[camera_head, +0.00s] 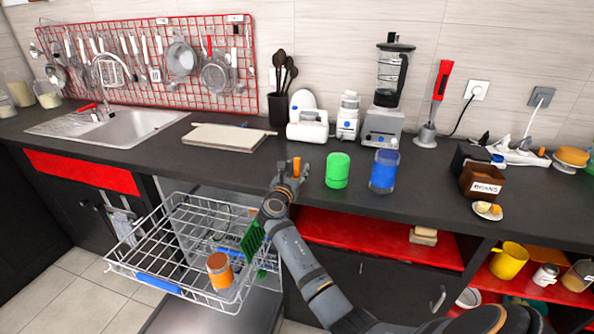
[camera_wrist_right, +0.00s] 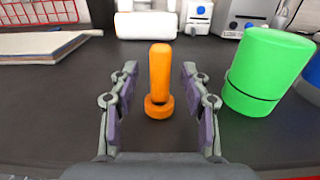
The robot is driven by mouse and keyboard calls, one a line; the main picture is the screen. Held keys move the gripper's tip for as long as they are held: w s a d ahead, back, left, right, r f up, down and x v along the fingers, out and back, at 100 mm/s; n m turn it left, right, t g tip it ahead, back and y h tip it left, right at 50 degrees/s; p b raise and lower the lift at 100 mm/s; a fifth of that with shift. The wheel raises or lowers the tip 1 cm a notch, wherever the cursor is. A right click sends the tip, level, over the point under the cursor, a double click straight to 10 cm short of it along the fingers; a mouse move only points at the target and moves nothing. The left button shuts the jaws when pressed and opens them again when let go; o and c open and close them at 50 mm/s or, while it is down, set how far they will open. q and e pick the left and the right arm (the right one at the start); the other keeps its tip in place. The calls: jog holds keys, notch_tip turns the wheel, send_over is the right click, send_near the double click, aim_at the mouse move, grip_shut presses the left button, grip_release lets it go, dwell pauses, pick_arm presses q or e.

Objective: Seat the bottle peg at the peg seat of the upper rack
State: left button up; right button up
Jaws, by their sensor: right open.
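The orange bottle peg (camera_head: 296,166) stands upright on the dark counter near its front edge. In the right wrist view the peg (camera_wrist_right: 160,78) has a round shaft on a wider collar. My right gripper (camera_head: 288,177) is open, with its fingers on either side of the peg; in the wrist view (camera_wrist_right: 158,88) gaps show on both sides. The wire upper rack (camera_head: 128,262) is pulled out below the counter. I cannot make out the peg seat. My left gripper is not in view.
A green cylinder (camera_head: 337,170) and a blue jar (camera_head: 384,170) stand right of the peg.

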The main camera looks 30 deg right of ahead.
grip_shut()
pick_arm(q)
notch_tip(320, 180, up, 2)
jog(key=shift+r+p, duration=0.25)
jog(key=shift+p, duration=1)
pick_arm(e)
notch_tip(320, 180, up, 28)
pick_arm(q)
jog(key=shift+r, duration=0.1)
